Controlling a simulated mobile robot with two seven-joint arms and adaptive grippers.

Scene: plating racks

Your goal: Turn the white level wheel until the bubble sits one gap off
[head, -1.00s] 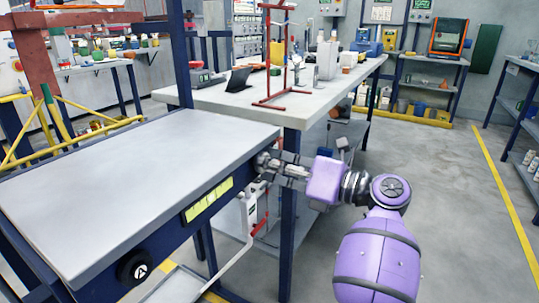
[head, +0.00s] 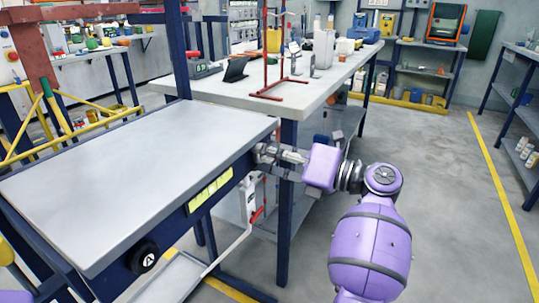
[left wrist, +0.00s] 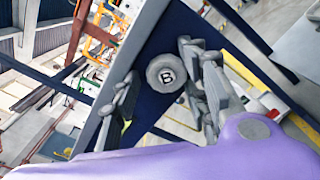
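A grey-white round wheel marked B (left wrist: 166,75) sits on the dark blue front of the bench in the left wrist view. My left gripper (left wrist: 158,62) is open, with one finger on each side of the wheel and gaps visible between them. In the head view my left gripper (head: 264,154) is at the right end of the bench front and hides that wheel. A yellow-green level vial (head: 210,190) is set in the bench front; its bubble is too small to make out. A black wheel marked A (head: 145,257) is further left. My right gripper is not in view.
The grey bench top (head: 130,160) is bare. A second table (head: 300,105) behind it carries a red stand (head: 281,60) and several containers. A pale bar with a red end (head: 236,245) hangs below the bench front. The floor to the right is clear.

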